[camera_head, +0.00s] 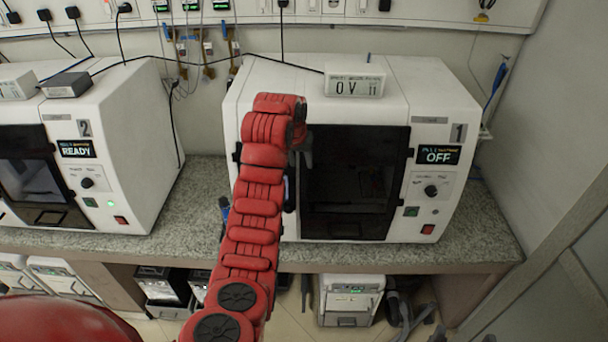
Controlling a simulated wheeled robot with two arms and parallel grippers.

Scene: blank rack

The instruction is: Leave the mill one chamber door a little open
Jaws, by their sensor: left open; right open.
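Mill one (445,100) is the white machine on the right of the bench, marked 1, its display reading OFF. Its dark chamber door (350,185) fills the front; it looks shut or nearly so, but my arm covers part of its left side. A dark upright handle (290,190) shows beside the arm at the door's left edge. My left gripper (303,155) is a small dark shape at the door's upper left, open; I cannot tell whether it touches the door. My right gripper is not in view.
Mill two (150,110), display READY, stands on the left of the granite bench (470,235). A small meter box (354,82) sits on top of mill one. Cables hang behind. White boxes (350,298) stand under the bench. A wall closes the right side.

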